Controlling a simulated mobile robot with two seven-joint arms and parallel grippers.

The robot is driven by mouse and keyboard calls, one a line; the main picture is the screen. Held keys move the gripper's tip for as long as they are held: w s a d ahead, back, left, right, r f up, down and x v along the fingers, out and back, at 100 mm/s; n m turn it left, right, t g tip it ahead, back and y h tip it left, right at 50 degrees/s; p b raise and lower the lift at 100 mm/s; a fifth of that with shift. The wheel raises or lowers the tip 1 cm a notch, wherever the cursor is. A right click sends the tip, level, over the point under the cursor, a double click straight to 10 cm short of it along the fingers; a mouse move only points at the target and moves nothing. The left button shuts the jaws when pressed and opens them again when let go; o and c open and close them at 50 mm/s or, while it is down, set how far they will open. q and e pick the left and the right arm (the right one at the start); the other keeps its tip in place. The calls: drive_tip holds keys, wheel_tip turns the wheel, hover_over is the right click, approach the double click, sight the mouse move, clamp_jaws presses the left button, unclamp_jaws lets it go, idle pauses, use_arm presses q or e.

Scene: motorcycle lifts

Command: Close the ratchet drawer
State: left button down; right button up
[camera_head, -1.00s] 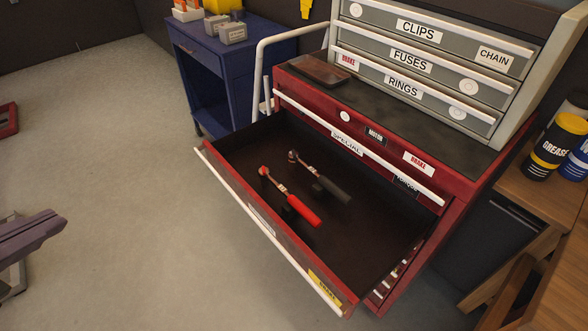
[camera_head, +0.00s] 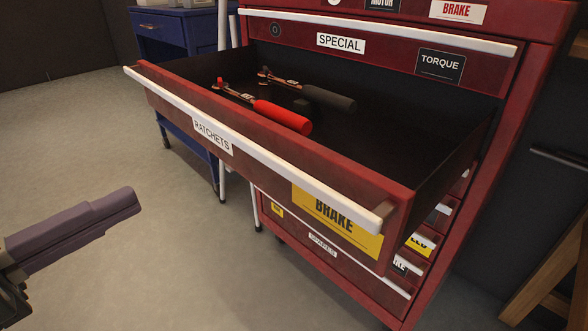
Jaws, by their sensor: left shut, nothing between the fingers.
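The ratchet drawer (camera_head: 212,138) is pulled out of the red tool cabinet, with a white "RATCHETS" label and a long white handle bar (camera_head: 262,145) along its front. Inside lie a red-handled ratchet (camera_head: 282,116) and a dark-handled ratchet (camera_head: 328,98). My left gripper (camera_head: 128,198), with purple fingers, is at the lower left, shut and empty. It is in front of the drawer and lower in the picture, apart from the handle bar. My right gripper is not in view.
The closed "SPECIAL" drawer (camera_head: 375,45) is above the open one. More closed drawers (camera_head: 330,258) are below. A blue cart (camera_head: 180,35) stands behind at left, and a wooden bench leg (camera_head: 548,280) is at right. The grey floor at left is clear.

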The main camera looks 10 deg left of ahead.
sight(245, 171)
use_arm(q)
drive_tip(key=shift+m+g+h, duration=0.4)
drive_tip(key=shift+m+h, duration=0.3)
drive_tip(key=x, duration=0.4)
drive_tip(key=f+b+x, duration=0.1)
drive_tip(key=x, duration=0.4)
drive_tip(key=f+b+x, duration=0.1)
drive_tip(key=x, duration=0.4)
drive_tip(key=shift+s+d+f, duration=0.1)
drive_tip(key=shift+s+d, duration=0.05)
drive_tip(key=shift+d, duration=0.2)
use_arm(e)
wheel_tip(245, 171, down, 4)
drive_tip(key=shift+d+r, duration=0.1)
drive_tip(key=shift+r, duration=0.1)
